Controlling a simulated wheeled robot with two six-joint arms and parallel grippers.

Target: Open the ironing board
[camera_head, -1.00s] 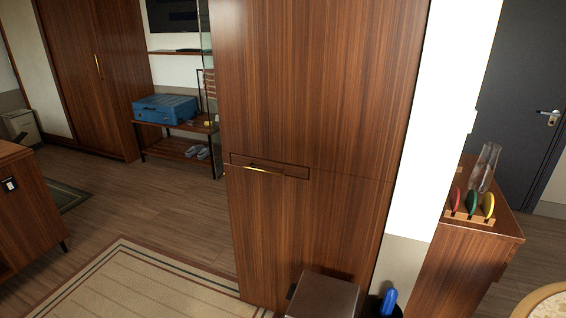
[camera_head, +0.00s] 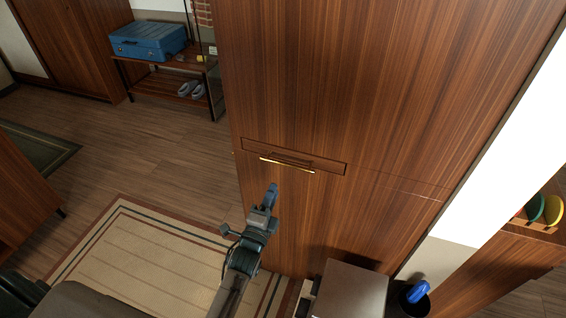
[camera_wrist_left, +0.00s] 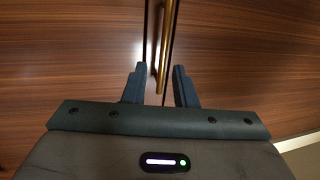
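The tall brown wooden cabinet (camera_head: 340,80) fills the middle of the head view. A narrow outlined panel (camera_head: 330,168) with a horizontal brass handle (camera_head: 287,164) lies flush in its front. No ironing board can be made out apart from this closed front. My left gripper (camera_head: 271,192) is in front of the cabinet, just below the handle in the picture. In the left wrist view my left gripper (camera_wrist_left: 159,85) is open and empty, with the brass handle (camera_wrist_left: 164,45) lined up between its fingers. I cannot tell how deep the handle sits between them. My right gripper is not in view.
A dark brown box-like bin (camera_head: 350,290) and a black bin with a blue item (camera_head: 418,292) stand at the cabinet's foot. A beige rug (camera_head: 150,255) covers the floor at left. A bench with a blue suitcase (camera_head: 148,42) stands behind.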

